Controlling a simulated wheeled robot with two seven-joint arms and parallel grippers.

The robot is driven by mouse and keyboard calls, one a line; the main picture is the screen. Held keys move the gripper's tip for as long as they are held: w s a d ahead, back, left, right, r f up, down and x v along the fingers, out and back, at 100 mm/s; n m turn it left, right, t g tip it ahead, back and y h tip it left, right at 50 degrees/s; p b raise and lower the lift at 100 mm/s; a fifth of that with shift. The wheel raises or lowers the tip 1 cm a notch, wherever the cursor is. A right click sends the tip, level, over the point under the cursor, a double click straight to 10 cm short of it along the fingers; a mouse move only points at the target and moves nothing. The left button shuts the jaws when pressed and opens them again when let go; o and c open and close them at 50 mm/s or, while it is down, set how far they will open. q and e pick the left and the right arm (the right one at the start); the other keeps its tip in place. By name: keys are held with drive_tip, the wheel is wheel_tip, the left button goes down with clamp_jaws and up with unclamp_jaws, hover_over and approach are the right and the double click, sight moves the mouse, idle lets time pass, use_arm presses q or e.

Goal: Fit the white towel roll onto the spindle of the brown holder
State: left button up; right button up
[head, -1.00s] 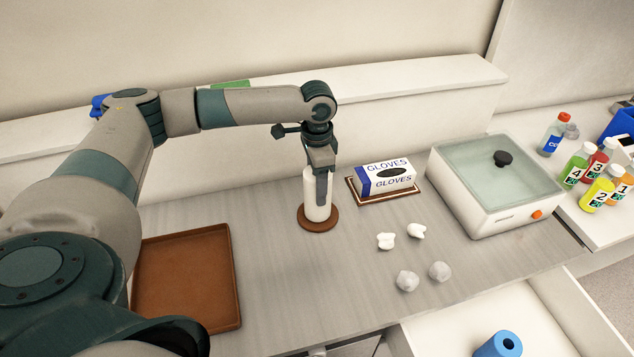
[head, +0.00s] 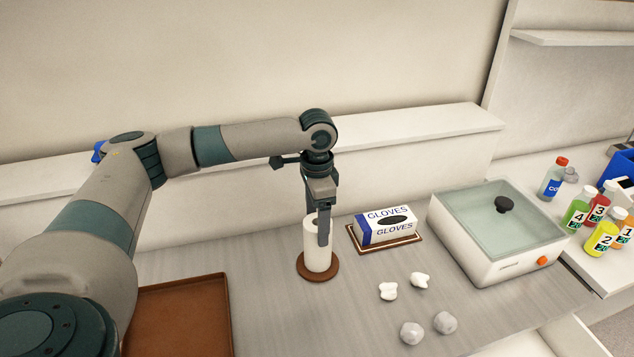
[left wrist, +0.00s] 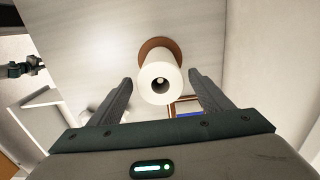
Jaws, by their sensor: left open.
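The white towel roll (head: 313,255) stands upright on the round brown base of the holder (head: 330,273). In the left wrist view the roll (left wrist: 160,95) is seen from above, with its dark core opening and a small pale tip inside it. The brown holder (left wrist: 157,43) shows as a disc behind it. My left gripper (head: 318,238) points down over the roll and is open. In the left wrist view its two fingers (left wrist: 161,78) lie on either side of the roll, with visible gaps. Most of the spindle is hidden inside the roll. My right gripper is not in view.
A glove box (head: 385,226) on a tray is right of the roll. Crumpled white and grey balls (head: 417,280) lie in front of it. A glass-lidded appliance (head: 500,235) and several bottles (head: 605,235) are farther right. A brown tray (head: 180,315) lies at left.

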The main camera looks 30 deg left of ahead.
use_arm(q)
wheel_tip(320, 180, up, 13)
drive_tip(key=b, duration=0.3)
idle(0.5)
